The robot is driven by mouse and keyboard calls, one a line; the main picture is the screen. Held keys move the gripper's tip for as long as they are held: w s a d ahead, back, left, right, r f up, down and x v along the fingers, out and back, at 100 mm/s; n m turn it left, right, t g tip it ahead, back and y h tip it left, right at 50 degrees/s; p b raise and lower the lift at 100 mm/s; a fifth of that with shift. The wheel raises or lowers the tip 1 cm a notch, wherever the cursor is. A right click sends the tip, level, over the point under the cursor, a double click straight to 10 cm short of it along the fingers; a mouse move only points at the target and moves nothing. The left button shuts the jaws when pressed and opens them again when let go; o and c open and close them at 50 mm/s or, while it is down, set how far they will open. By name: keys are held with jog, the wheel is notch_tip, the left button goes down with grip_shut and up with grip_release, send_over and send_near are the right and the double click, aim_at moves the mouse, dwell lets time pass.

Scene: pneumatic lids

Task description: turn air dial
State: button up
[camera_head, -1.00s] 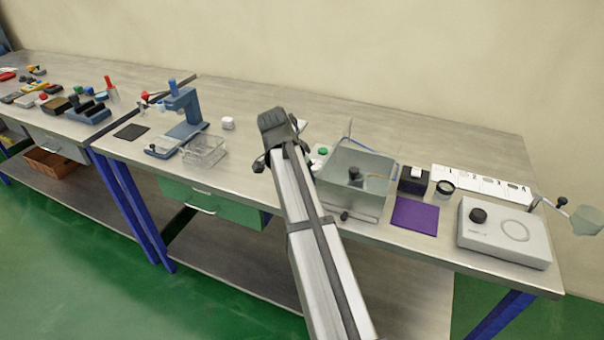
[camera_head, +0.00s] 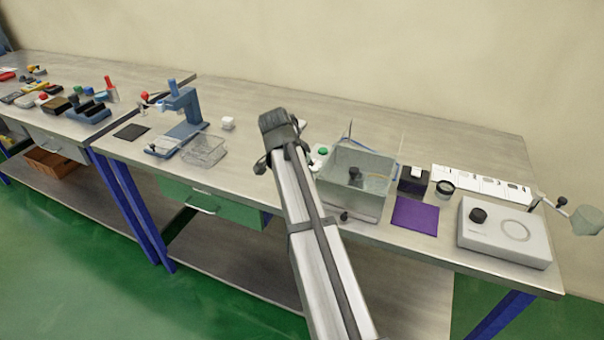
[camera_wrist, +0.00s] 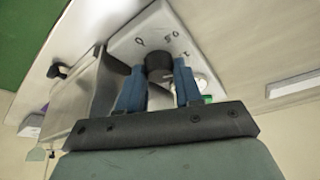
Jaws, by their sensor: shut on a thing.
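In the wrist view the black air dial (camera_wrist: 158,62) stands on a white box (camera_wrist: 150,30) with the marks 0, 0.5 and 1 printed around it. My gripper (camera_wrist: 159,72) has its two blue fingers on either side of the dial and is shut on it. A green button (camera_wrist: 207,99) shows beside the right finger. In the head view my arm hides the gripper and the dial; the green button (camera_head: 323,150) shows just right of the arm.
A clear-walled bin (camera_head: 350,204) stands right of my arm, close to the gripper; its wall (camera_wrist: 82,95) also shows in the wrist view. A purple mat (camera_head: 415,215) and a grey device with a black knob (camera_head: 478,215) are farther right. A wire basket (camera_head: 205,150) is left.

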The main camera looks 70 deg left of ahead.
jog(key=n+y, duration=0.1)
jog(key=n, duration=0.2)
jog(key=shift+d+n+g, duration=0.1)
jog(key=shift+n+g, duration=0.3)
jog(key=o, duration=1)
jog(key=shift+o, duration=0.2)
jog(key=v, duration=1.3)
jog(key=shift+s+d+r, duration=0.15)
jog(key=shift+d+r, duration=0.1)
jog(key=shift+r, duration=0.05)
